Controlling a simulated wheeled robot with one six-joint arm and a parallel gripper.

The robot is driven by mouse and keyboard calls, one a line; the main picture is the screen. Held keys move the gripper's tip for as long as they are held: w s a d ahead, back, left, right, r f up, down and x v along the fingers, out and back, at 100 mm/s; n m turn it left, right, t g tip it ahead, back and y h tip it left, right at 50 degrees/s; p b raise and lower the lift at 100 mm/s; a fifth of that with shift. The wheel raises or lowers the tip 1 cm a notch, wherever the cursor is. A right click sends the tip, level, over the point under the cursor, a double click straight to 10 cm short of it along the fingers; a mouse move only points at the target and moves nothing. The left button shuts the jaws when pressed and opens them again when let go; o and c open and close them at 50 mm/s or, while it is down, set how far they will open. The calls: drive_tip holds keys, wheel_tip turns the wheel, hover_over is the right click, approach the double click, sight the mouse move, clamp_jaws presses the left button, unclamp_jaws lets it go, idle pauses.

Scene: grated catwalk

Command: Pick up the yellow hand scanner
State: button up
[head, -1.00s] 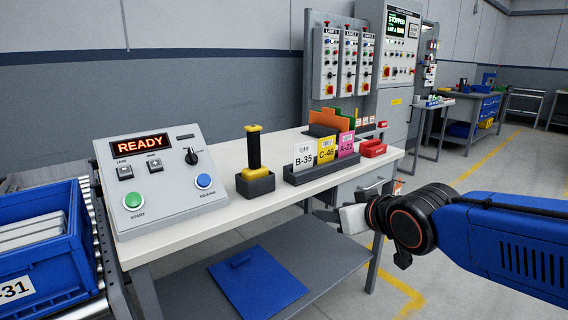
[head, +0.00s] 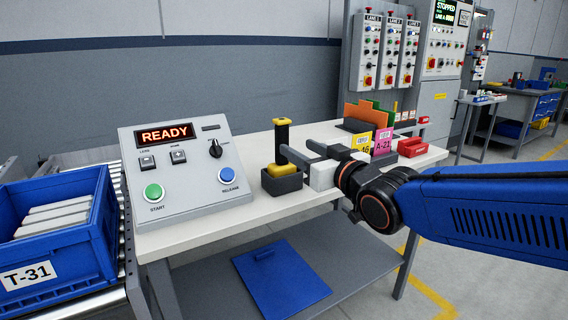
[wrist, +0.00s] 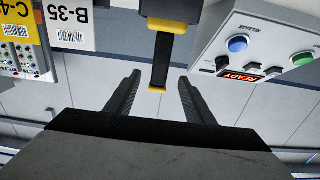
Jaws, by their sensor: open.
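The yellow hand scanner (head: 282,143), with a black grip and yellow top, stands upright in a dark grey holder (head: 281,186) on the white bench. My gripper (head: 296,153) is open just right of the scanner, its two fingers pointing toward it. In the wrist view, which looks upside down, the scanner's black grip (wrist: 161,62) lies ahead of and between the lines of my open fingers (wrist: 157,98). Whether the fingertips reach either side of the grip is hard to tell. Nothing is held.
A control box (head: 186,170) reading READY stands left of the scanner. Label cards (head: 383,141) in a rack and a red bin (head: 412,147) are at the right, partly behind my gripper. A blue crate (head: 60,250) sits on rollers at the left.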

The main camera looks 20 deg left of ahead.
sight(285, 140)
drive_tip(key=x, duration=0.8)
drive_tip(key=shift+x, duration=2.6)
drive_tip(key=shift+r, duration=0.2)
clamp_jaws()
